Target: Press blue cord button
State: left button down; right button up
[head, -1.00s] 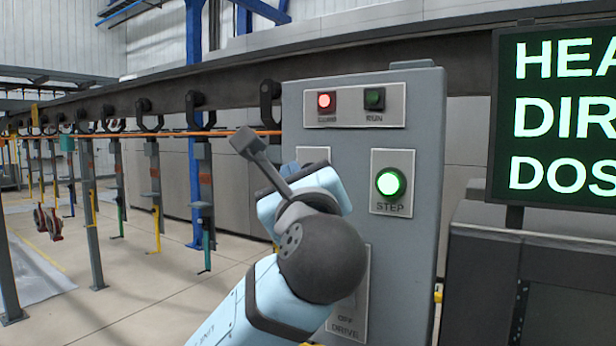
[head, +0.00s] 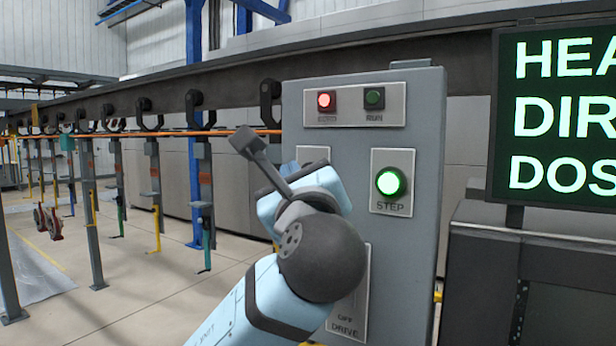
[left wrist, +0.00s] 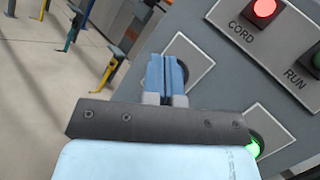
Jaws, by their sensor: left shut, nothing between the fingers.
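My left gripper (left wrist: 166,62) is shut and empty, its two blue-tipped fingers together in front of a pale plate (left wrist: 190,50) on the grey control panel (head: 428,240). In the head view its fingertips are hidden behind my wrist, and the plate (head: 313,153) is partly covered. No blue button can be made out; the fingers cover the middle of that plate. I cannot tell whether they touch it. The red lamp labelled CORD (left wrist: 264,8) glows above; it also shows in the head view (head: 326,101). My right gripper is not in view.
A dark green RUN lamp (head: 374,98) sits beside the red one. A lit green STEP button (head: 390,182) is right of my wrist. The DRIVE plate (head: 349,310) is lower, partly behind my arm. A display (head: 560,120) stands right; hanging hooks (head: 204,200) line the left.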

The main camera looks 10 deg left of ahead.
pick_arm(q)
jog(key=shift+w, duration=0.15)
dwell(0.7)
jog(key=shift+w+d, duration=0.2)
jog(key=shift+w, duration=0.05)
jog(key=shift+w+d+p, duration=0.15)
jog(key=shift+w+p, duration=0.25)
jog(key=shift+p, duration=0.1)
dwell(0.6)
jog(key=shift+s, duration=0.2)
jog(key=shift+s+a, duration=0.35)
jog(key=shift+s, duration=0.2)
jog(key=s, duration=0.1)
jog(key=s+a+p, duration=0.1)
jog(key=s, duration=0.1)
jog(key=s+a, duration=0.1)
jog(key=shift+s, duration=0.3)
dwell(0.8)
